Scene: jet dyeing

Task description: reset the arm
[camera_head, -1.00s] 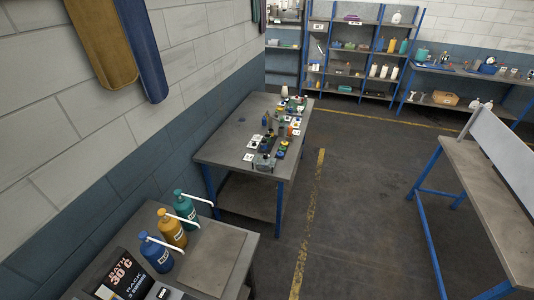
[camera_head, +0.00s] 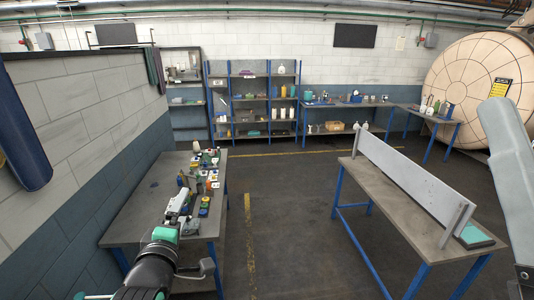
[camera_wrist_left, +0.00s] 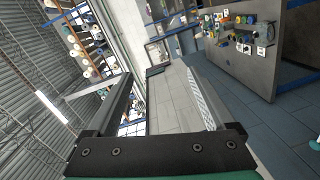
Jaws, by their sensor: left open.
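My left gripper (camera_head: 183,198) reaches in from the bottom of the head view, in front of the left workbench (camera_head: 130,228). In the left wrist view its two fingers (camera_wrist_left: 158,82) stand wide apart with nothing between them. That view is tilted and shows wall, floor and shelving beyond the fingers. A grey link at the right edge of the head view looks like part of my right arm. My right gripper is not in view.
Small bottles and coloured items (camera_head: 205,178) crowd the left workbench. A table with an upright pale panel (camera_head: 405,178) stands at right. Blue shelving (camera_head: 250,100) and a large round tank (camera_head: 475,80) are at the back. The middle floor is clear.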

